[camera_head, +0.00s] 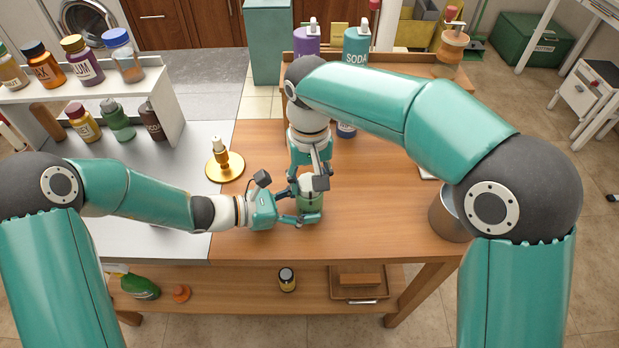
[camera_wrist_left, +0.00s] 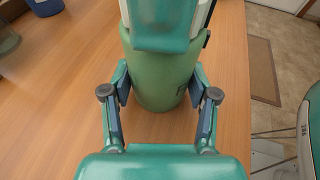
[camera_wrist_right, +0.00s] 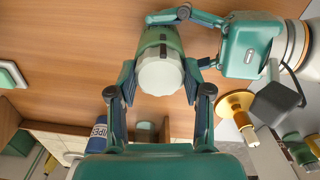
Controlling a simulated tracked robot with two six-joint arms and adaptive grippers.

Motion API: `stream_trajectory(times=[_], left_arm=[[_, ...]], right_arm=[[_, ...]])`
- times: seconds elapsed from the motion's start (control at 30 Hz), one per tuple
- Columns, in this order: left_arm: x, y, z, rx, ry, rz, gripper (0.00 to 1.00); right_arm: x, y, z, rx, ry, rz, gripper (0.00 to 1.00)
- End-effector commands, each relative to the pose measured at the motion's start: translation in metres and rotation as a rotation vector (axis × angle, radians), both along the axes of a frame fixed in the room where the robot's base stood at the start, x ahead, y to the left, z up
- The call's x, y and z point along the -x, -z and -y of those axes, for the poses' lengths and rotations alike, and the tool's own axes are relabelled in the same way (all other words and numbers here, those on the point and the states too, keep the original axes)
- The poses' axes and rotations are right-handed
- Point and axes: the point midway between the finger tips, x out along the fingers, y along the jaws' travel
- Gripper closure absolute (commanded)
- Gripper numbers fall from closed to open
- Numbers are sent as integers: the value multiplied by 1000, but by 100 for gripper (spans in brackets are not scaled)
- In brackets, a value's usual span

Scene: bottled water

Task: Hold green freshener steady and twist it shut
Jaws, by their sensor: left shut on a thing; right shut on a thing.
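The green freshener (camera_head: 309,203) stands upright on the wooden table, partly hidden by my grippers. Its green body (camera_wrist_left: 160,88) fills the middle of the left wrist view, and its white cap (camera_wrist_right: 160,76) shows in the right wrist view. My left gripper (camera_head: 298,207) comes in from the left, low down, shut on the body, with one finger on each side. My right gripper (camera_head: 309,181) reaches down from above and is shut on the freshener at its cap end. Its fingers flank the white cap in the right wrist view. How tightly the cap is seated cannot be told.
A metal can (camera_head: 449,215) stands at the table's right edge. A white shelf (camera_head: 170,112) with bottles is at left; a SODA bottle (camera_head: 356,46) stands behind. The table front is clear.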

Motion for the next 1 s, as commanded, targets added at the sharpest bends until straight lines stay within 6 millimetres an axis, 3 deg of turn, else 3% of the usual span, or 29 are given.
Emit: stream_trajectory(times=[0.33,0.37,0.5,0.83,1.0], left_arm=[[2,1,0,-1,4,-3,72],[2,1,0,-1,4,-3,72],[1,1,0,-1,3,-2,72],[1,1,0,-2,1,-2,72],[0,1,0,-2,0,-2,72]], right_arm=[[-2,-2,0,-3,7,8,85],[-2,-2,0,-3,7,8,49],[-2,-1,0,-2,6,6,26],[-1,-1,0,0,4,2,25],[-1,-12,0,-2,4,5,25]])
